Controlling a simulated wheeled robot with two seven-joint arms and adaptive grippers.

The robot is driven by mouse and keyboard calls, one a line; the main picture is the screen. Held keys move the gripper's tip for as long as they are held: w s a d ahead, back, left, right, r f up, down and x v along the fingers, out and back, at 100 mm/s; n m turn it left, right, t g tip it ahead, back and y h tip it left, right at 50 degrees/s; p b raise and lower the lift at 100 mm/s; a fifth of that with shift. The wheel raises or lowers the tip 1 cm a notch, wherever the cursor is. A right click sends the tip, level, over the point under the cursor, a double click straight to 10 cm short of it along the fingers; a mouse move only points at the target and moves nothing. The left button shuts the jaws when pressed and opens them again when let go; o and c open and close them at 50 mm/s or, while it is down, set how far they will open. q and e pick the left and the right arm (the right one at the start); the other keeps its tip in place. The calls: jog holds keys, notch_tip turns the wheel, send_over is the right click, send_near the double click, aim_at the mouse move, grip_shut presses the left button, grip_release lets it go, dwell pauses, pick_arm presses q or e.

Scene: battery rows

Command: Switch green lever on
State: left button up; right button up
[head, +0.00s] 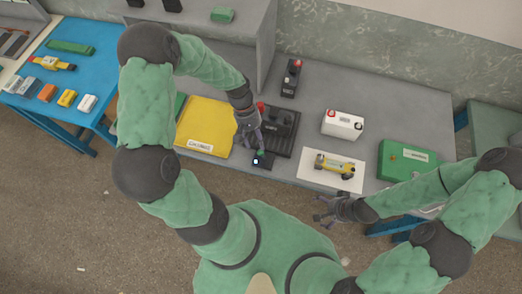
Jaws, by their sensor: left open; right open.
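A small black switch box with a green-tipped lever (261,156) sits near the front edge of the grey bench (420,110). Which way the lever is set is too small to tell. My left gripper (252,143) is open, just behind and slightly left of the green lever, pointing down toward it. I cannot tell whether it touches the lever. My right gripper (320,213) is open and empty, in front of the bench edge, well away from the lever.
A black device (283,120) lies behind the lever, and a box with a red lever (291,78) further back. A yellow case (202,125) is left.

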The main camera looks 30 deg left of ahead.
aim_at(260, 150)
pick_arm(q)
jog(key=x, duration=0.6)
jog(key=shift+d+f+b, duration=0.15)
jog(key=shift+f+b, duration=0.2)
grip_shut()
